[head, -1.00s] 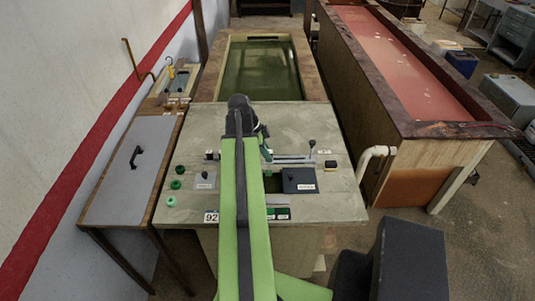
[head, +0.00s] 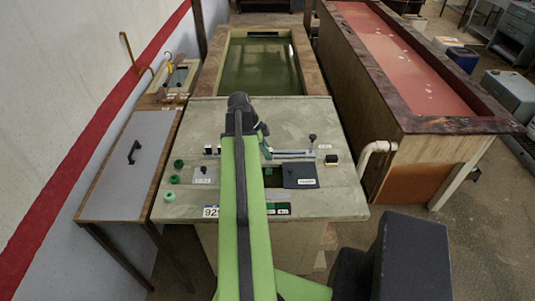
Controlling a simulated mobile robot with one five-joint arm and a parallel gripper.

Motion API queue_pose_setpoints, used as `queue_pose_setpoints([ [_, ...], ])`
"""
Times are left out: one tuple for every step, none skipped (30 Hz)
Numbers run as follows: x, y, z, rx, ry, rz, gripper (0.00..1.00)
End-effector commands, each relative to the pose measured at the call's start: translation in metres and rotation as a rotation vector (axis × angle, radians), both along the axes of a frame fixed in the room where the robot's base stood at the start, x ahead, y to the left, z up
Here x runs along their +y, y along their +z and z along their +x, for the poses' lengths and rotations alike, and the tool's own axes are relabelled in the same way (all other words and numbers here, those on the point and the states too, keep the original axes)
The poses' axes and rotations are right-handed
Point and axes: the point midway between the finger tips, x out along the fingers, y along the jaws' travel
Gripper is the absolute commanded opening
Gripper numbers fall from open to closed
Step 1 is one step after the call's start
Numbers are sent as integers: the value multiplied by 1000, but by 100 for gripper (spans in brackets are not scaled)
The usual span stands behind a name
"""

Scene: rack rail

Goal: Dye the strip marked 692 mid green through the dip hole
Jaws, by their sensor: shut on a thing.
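My gripper (head: 263,147) is over the grey bench top (head: 190,130), beside a metal rail (head: 290,155). The arm hides much of it. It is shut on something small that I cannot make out. A dark green opening (head: 272,178) shows between my arm and a black labelled lid (head: 300,176); it looks like the dip hole. A white tag (head: 210,211) at the front edge shows digits starting 92, partly covered by my arm. No strip marked 692 can be read. Green sample patches (head: 280,209) lie along the front edge.
Green knobs or pots (head: 174,180) line the bench's left side, near a small grey plate (head: 203,174). A green vat (head: 262,65) stands behind, a red vat (head: 395,60) right, a grey-topped side table (head: 135,160) left. A white pipe (head: 377,155) stands at the right edge.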

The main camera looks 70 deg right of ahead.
Motion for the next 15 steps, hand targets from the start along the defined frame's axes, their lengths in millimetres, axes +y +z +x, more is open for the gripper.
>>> queue_pose_setpoints([
  [0, -15, 0, 0, 0, 0, 0],
  [0, -19, 0, 0, 0, 0, 0],
  [0, -25, 0, 0, 0, 0, 0],
  [0, -29, 0, 0, 0, 0, 0],
  [0, -33, 0, 0, 0, 0, 0],
  [0, -39, 0, 0, 0, 0, 0],
  [0, -43, 0, 0, 0, 0, 0],
  [0, -47, 0, 0, 0, 0, 0],
  [0, -52, 0, 0, 0, 0, 0],
  [0, -57, 0, 0, 0, 0, 0],
  [0, -61, 0, 0, 0, 0, 0],
  [0, -66, 0, 0, 0, 0, 0],
  [0, -70, 0, 0, 0, 0, 0],
  [0, -74, 0, 0, 0, 0, 0],
  [0, -80, 0, 0, 0, 0, 0],
])
